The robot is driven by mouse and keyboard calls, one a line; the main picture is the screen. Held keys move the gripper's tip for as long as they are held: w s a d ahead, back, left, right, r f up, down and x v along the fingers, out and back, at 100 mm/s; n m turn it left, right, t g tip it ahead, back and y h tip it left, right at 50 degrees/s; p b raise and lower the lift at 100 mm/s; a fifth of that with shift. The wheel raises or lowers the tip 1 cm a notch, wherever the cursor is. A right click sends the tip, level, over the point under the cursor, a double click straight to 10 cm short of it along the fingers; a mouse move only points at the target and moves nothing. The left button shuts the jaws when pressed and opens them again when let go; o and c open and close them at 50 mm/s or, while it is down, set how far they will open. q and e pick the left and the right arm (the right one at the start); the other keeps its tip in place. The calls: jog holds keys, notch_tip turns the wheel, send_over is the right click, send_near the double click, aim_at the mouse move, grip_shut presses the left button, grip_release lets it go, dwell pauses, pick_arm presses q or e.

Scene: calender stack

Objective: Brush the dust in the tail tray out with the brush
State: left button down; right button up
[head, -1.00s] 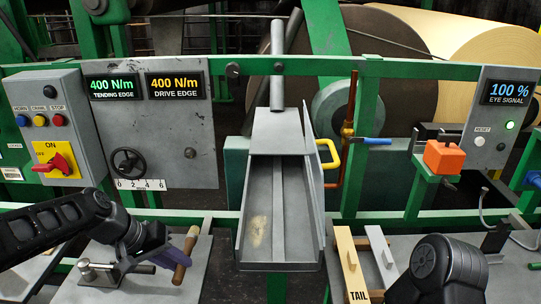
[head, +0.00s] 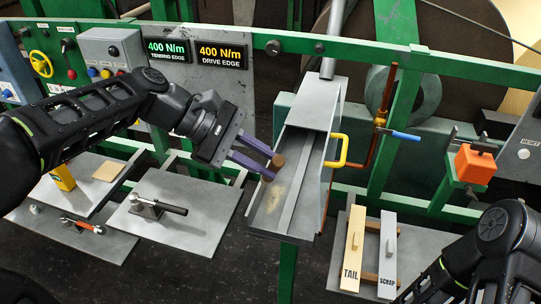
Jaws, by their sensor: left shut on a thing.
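The tail tray (head: 258,218) is a long grey open-ended trough with side walls and a raised rib down its middle. A patch of pale tan dust (head: 273,198) lies on its floor, left of the rib, towards the front. My left gripper (head: 271,167) has purple fingers over the tray's left wall and is shut on the brush (head: 278,161). Only a short brown wooden piece of the brush shows at the fingertips; I cannot make out its bristles or whether it touches the tray. My right arm shows at lower right, but its gripper is out of view.
A yellow handle (head: 345,150) stands out from the tray's right side. A plate at left holds a metal fixture (head: 150,207). A green rail (head: 370,63) crosses behind.

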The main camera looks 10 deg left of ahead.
jog(key=shift+f, duration=0.1)
jog(key=b+x, duration=0.4)
jog(key=shift+d, duration=0.4)
